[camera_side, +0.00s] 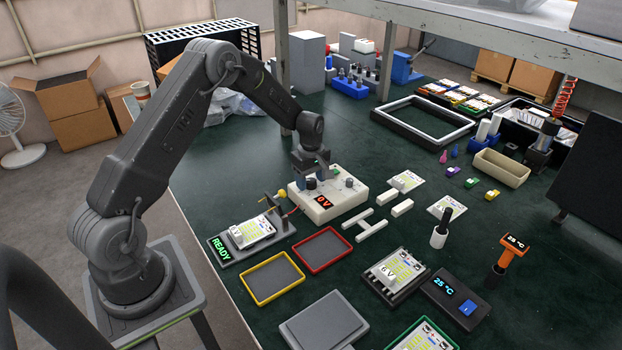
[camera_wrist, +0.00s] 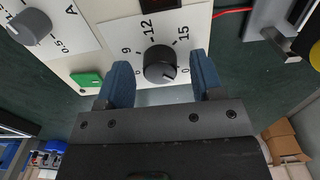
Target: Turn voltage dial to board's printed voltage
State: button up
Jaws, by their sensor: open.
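The white power supply (camera_side: 325,207) stands mid-table with a red display (camera_side: 323,201) reading 0 V. Its black voltage dial (camera_wrist: 159,63) shows in the wrist view among printed marks 9, 12, 15 and 0; its white pointer line faces the 0. My gripper (camera_side: 309,168) is over the supply. Its blue fingers (camera_wrist: 162,78) are open, one to each side of the dial, with gaps visible. A board (camera_side: 251,231) sits in a fixture whose display (camera_side: 221,249) reads READY; its printed voltage is too small to read. Another board (camera_side: 397,267) on a dark stand is marked 6 V.
A second knob (camera_wrist: 29,27), by an A scale, and a green switch (camera_wrist: 87,79) are near the dial. A red wire (camera_wrist: 232,13) runs beside the supply. Yellow (camera_side: 272,279) and red (camera_side: 324,250) trays and white bars (camera_side: 371,229) lie in front. Bare green table lies at left.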

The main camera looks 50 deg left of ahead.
jog(key=c, duration=0.9)
jog(key=shift+c, duration=0.2)
jog(key=shift+m, duration=0.3)
jog(key=m, duration=1)
jog(key=shift+m, duration=0.4)
jog(key=m, duration=1)
jog(key=shift+m, duration=0.3)
